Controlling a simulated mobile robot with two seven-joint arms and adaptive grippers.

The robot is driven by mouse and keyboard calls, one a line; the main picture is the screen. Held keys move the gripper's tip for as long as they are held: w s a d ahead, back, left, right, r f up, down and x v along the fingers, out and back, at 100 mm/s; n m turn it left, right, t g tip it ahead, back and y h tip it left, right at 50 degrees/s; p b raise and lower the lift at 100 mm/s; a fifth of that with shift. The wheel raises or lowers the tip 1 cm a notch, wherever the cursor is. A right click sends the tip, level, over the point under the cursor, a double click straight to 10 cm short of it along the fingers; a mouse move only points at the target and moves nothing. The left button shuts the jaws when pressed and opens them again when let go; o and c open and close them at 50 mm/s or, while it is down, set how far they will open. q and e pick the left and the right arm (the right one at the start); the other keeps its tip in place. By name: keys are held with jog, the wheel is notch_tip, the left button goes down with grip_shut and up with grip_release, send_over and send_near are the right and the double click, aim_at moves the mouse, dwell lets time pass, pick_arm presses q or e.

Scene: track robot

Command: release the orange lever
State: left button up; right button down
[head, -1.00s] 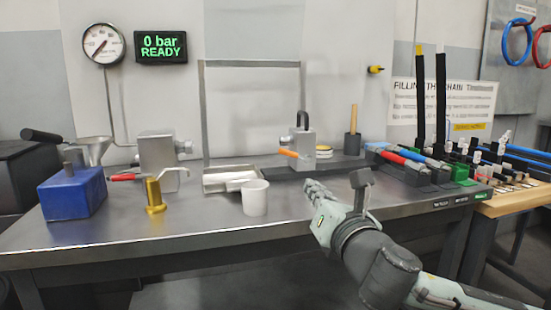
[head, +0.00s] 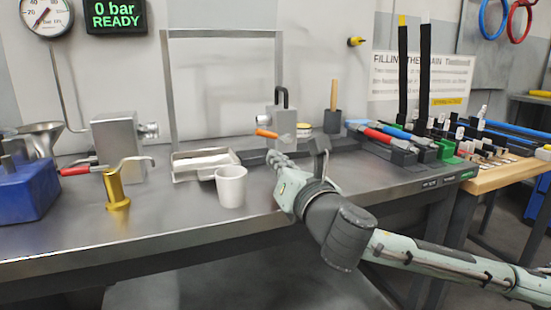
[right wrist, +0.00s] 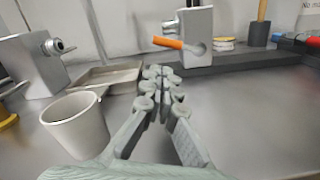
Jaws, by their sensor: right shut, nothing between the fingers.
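The orange lever (head: 267,134) sticks out to the left from a grey metal block (head: 281,121) with a black hook on top, at the back of the bench. In the right wrist view the orange lever (right wrist: 168,43) lies just beyond and above the fingertips, with a gap between. My right gripper (head: 277,158) is shut and empty, in front of and below the lever; its fingers (right wrist: 160,75) also show in the right wrist view. My left gripper is not in view.
A white cup (head: 230,187) and a metal tray (head: 190,178) stand left of my right gripper. A brass post (head: 117,190), a red-handled valve block (head: 120,148) and a blue box (head: 28,192) are further left. The bench's front middle is clear.

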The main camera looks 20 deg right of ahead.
aim_at(274, 136)
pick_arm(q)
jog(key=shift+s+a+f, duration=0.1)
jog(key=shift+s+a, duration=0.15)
pick_arm(e)
jog(key=w, duration=0.7)
jog(key=shift+w+r, duration=0.15)
jog(key=shift+w, duration=0.25)
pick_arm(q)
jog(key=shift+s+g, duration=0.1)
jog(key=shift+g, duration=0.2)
